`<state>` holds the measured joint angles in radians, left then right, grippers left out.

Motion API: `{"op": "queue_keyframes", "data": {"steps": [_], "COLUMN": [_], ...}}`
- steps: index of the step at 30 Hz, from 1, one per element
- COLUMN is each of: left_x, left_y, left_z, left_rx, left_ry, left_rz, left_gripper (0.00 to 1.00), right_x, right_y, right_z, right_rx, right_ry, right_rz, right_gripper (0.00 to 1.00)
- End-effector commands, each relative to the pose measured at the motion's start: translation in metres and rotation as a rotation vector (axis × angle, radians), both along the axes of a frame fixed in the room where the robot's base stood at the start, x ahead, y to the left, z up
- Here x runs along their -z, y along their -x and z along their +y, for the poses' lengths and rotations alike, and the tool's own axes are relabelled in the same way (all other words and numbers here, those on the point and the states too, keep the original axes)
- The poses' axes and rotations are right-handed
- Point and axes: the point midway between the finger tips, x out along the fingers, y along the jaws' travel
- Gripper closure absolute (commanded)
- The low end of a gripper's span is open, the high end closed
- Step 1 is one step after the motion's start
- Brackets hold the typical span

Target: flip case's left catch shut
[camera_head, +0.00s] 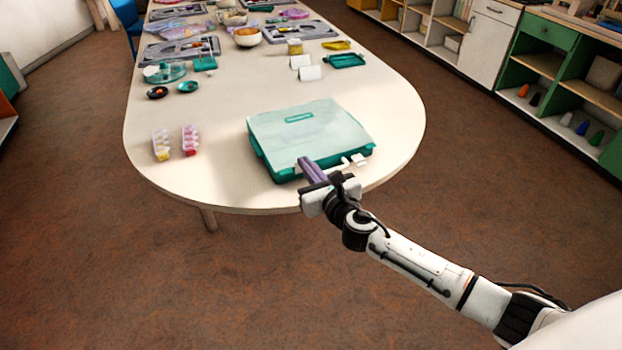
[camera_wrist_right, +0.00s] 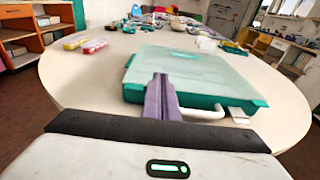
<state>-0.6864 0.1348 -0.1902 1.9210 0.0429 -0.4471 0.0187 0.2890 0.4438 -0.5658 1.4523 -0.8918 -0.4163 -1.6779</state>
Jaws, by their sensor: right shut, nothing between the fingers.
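The case (camera_head: 310,128) is green with a pale translucent lid, and its lid lies closed. It sits near the rounded front end of the table and also shows in the right wrist view (camera_wrist_right: 195,70). A white handle (camera_head: 334,166) is on its front side. A white catch (camera_head: 360,159) shows at the right of the front. The left catch is hidden behind my right gripper. My right gripper (camera_head: 307,165) has purple fingers, shut and empty, at the left part of the case's front. In the right wrist view its fingers (camera_wrist_right: 158,90) point at the front edge; contact is unclear. My left gripper is not in view.
Two small bead boxes, one yellow and white (camera_head: 161,146), one pink (camera_head: 190,140), stand left of the case on the table (camera_head: 222,160). White blocks (camera_head: 309,73), a green tray (camera_head: 346,61) and several boards lie farther back. Table around the case is clear.

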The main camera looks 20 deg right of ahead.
Motion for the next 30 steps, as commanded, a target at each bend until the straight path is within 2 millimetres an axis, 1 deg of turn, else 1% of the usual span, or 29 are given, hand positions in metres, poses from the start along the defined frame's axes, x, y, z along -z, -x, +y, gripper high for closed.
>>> {"op": "queue_keyframes", "data": {"steps": [3, 12, 26, 30], "left_x": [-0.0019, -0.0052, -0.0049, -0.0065], "left_y": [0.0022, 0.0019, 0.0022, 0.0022], "left_z": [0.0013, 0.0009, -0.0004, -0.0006], "left_rx": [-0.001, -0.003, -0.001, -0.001], "left_ry": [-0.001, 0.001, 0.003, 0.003], "left_rz": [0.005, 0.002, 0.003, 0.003], "left_gripper": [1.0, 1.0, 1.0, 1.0], "right_x": [-0.0035, -0.0051, -0.0049, -0.005], "right_y": [-0.0034, -0.0077, -0.0081, -0.0055], "right_z": [0.0004, 0.0008, 0.0009, 0.0017], "right_rx": [0.0, -0.001, -0.001, -0.002], "right_ry": [0.0, 0.0, 0.0, 0.0], "right_rz": [0.0, 0.0, 0.0, 0.001], "right_gripper": [1.0, 1.0, 1.0, 1.0]}}
